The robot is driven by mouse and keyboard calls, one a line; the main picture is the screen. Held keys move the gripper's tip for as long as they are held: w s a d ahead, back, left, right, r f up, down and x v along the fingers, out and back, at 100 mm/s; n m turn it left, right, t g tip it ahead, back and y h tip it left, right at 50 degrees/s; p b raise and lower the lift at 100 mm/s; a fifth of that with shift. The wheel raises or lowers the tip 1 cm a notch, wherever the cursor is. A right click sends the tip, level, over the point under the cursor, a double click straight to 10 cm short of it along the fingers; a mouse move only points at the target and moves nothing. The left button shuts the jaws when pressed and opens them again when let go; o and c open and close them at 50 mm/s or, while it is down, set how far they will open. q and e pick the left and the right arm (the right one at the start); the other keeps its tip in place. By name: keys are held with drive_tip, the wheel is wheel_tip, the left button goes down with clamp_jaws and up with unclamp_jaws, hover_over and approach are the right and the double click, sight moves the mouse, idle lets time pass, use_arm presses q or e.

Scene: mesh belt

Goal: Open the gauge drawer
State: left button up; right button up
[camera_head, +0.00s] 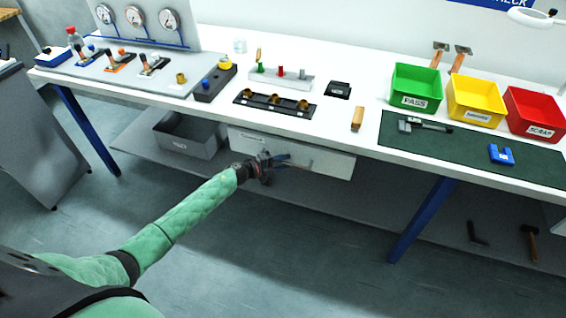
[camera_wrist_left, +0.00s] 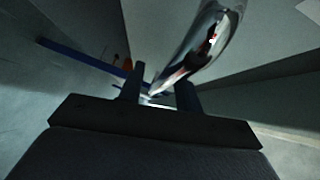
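The white gauge drawer (camera_head: 333,163) is under the front edge of the workbench and looks closed, its front close beneath the tabletop. My left gripper (camera_head: 284,160) is in front of the drawer's middle and hides part of its front and handle. In the left wrist view, a shiny chrome bar handle (camera_wrist_left: 207,42) runs down toward the gap between the two dark fingers (camera_wrist_left: 160,92). The fingers are apart, with space between them; whether they touch the handle is unclear. My right gripper is not in view.
A grey bin (camera_head: 188,137) stands on the lower shelf left of the drawer. A blue table leg (camera_head: 422,218) is to the right. Above, the bench (camera_head: 330,117) holds gauges, a black block with brass parts (camera_head: 275,101), and green, yellow and red bins. The floor in front is clear.

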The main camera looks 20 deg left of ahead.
use_arm(q)
clamp_jaws()
drive_tip(key=shift+s, duration=0.15)
drive_tip(key=s+a+p, duration=0.1)
drive_tip(key=s+p, duration=0.1)
drive_tip(key=s, duration=3.3)
drive_tip(key=shift+s+p, duration=0.2)
drive_tip(key=shift+p, duration=0.1)
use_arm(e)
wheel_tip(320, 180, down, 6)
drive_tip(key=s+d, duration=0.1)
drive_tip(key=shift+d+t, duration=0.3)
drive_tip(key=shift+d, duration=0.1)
use_arm(q)
drive_tip(key=shift+a, duration=0.1)
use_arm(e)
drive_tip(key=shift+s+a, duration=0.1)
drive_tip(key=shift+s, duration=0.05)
